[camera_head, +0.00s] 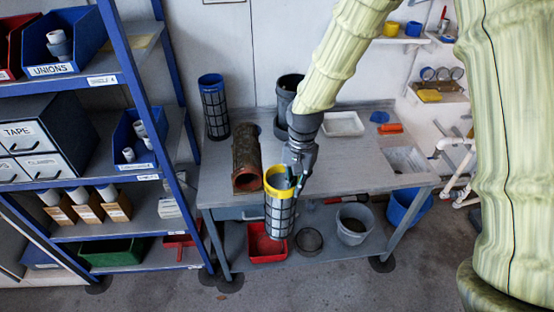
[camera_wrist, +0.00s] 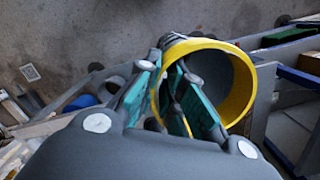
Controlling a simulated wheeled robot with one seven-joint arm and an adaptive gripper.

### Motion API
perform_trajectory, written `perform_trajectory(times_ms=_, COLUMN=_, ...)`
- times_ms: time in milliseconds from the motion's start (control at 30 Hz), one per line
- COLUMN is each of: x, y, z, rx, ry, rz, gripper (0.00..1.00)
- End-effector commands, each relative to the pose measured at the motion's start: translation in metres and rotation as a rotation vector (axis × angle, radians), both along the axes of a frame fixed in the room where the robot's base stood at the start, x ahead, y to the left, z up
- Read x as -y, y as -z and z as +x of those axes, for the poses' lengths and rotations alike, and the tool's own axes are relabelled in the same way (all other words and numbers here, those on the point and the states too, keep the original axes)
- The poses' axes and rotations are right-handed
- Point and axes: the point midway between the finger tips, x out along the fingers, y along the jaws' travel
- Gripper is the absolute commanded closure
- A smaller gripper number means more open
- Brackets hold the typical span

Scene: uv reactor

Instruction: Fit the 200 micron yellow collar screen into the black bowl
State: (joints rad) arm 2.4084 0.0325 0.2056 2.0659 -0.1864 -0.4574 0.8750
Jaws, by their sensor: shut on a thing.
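The yellow collar screen (camera_head: 279,215), a grey mesh cylinder with a yellow rim, hangs upright in front of the bench's front edge. My gripper (camera_head: 297,182) is shut on its collar. In the wrist view, my gripper (camera_wrist: 185,105) has teal pads at the left side of the yellow collar (camera_wrist: 247,92), with at least one finger inside the opening. The black bowl (camera_head: 284,110), a dark upright cylinder, stands at the back of the bench, left of my forearm and partly hidden by it. Its inside is mostly out of sight.
On the bench (camera_head: 345,180) a blue-collared screen (camera_head: 215,110) stands at the back left, and a dirty brown screen (camera_head: 246,160) lies near the front. A white tray (camera_head: 343,124) is behind. A blue shelf rack (camera_head: 150,100) borders the left. The bench middle is clear.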

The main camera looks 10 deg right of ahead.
Motion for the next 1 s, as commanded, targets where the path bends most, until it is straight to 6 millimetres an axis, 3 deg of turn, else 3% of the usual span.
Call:
perform_trajectory(times_ms=33, x=0.008, y=0.014, z=-0.002, rx=-0.004, ry=-0.064, rz=0.000, gripper=1.00)
perform_trajectory(times_ms=167, x=0.023, y=0.041, z=-0.005, rx=-0.003, ry=-0.216, rz=0.000, gripper=1.00)
perform_trajectory(times_ms=500, x=0.048, y=0.085, z=-0.009, rx=0.001, ry=-0.463, rz=0.000, gripper=1.00)
perform_trajectory(times_ms=700, x=0.060, y=0.104, z=-0.012, rx=0.001, ry=-0.573, rz=-0.001, gripper=1.00)
perform_trajectory(times_ms=1000, x=0.058, y=0.102, z=-0.013, rx=-0.004, ry=-0.565, rz=0.000, gripper=1.00)
